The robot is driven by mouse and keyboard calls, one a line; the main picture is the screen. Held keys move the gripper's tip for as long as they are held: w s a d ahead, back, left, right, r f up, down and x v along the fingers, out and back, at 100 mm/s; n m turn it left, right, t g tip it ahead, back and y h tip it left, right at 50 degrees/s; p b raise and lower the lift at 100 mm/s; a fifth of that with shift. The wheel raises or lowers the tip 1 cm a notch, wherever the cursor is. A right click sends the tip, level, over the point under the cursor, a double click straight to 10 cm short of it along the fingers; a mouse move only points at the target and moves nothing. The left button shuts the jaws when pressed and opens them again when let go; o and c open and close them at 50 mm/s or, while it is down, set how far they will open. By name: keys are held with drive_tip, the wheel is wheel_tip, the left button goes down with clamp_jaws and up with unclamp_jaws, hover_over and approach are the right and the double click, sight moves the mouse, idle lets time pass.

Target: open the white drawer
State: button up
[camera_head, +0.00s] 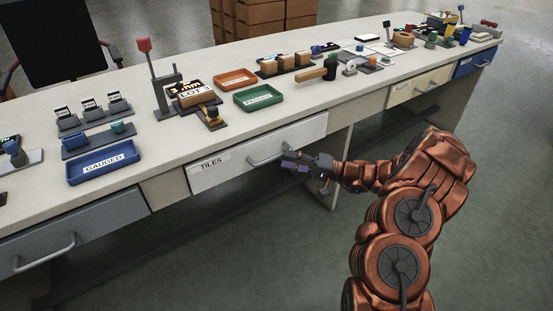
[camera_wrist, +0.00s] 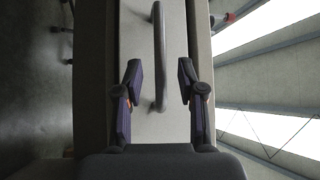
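The white drawer (camera_head: 228,165), labelled "TILES", sits under the front of the long bench; its face looks flush with the bench. Its bar handle (camera_head: 268,156) is grey. My gripper (camera_head: 300,163) is at the right end of this handle in the head view. In the wrist view the drawer face (camera_wrist: 176,40) fills the middle and the handle (camera_wrist: 159,55) runs lengthwise between the fingers. My gripper (camera_wrist: 159,82) is open there, with a gap on both sides of the handle. Whether the fingertips reach past the bar is hard to tell.
A grey drawer (camera_head: 75,232) is at the left, a cream drawer (camera_head: 418,88) and a blue drawer (camera_head: 474,62) at the right. The benchtop holds trays, including a green tray (camera_head: 258,97), and small tools. The floor before the bench is clear.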

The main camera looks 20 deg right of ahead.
sight(276, 156)
drive_tip(key=shift+x, duration=2.1)
clamp_jaws()
